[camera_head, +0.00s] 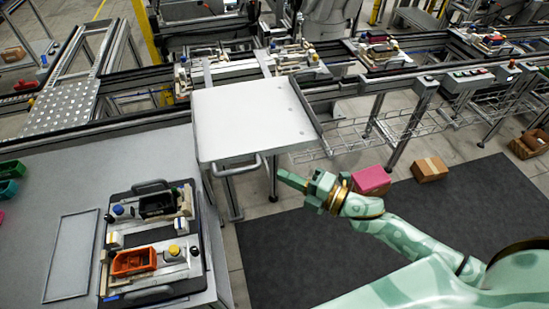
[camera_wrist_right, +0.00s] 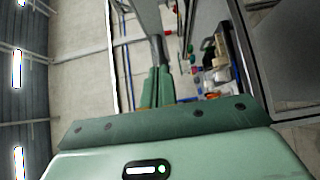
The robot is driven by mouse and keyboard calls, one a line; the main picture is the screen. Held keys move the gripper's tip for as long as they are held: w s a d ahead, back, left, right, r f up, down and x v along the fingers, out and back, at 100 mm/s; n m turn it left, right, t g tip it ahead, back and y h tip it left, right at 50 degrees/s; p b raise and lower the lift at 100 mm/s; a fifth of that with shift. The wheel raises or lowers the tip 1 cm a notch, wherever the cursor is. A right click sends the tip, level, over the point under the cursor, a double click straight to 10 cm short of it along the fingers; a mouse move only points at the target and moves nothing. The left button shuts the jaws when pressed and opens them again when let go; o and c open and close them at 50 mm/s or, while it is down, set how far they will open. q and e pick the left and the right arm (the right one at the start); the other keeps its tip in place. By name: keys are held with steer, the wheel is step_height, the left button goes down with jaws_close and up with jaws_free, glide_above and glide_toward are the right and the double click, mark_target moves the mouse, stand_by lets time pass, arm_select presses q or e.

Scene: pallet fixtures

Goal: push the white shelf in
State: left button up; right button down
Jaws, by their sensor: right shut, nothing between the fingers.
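The white shelf (camera_head: 245,118) is a flat white panel that sticks out from the conveyor line toward me, in the middle of the head view. A metal bar handle (camera_head: 238,170) is at its near edge. My right gripper (camera_head: 282,176) is shut and empty, just to the right of the handle and near the shelf's near right corner. It appears apart from both. Its closed green fingers (camera_wrist_right: 158,88) also show in the right wrist view, where I cannot make out the shelf for certain. My left gripper is in neither view.
A grey table (camera_head: 40,215) at left holds a dark pallet fixture (camera_head: 150,292) with an orange bin (camera_head: 133,262). A pink box (camera_head: 371,181) and a cardboard box (camera_head: 429,169) lie on the floor at right. A wire rack (camera_head: 350,138) runs beside the shelf.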

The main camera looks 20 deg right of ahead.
steer(key=w, duration=0.3)
steer(key=w+a, duration=0.1)
steer(key=w, duration=0.2)
steer(key=shift+a, duration=0.2)
steer(key=shift+w, duration=0.1)
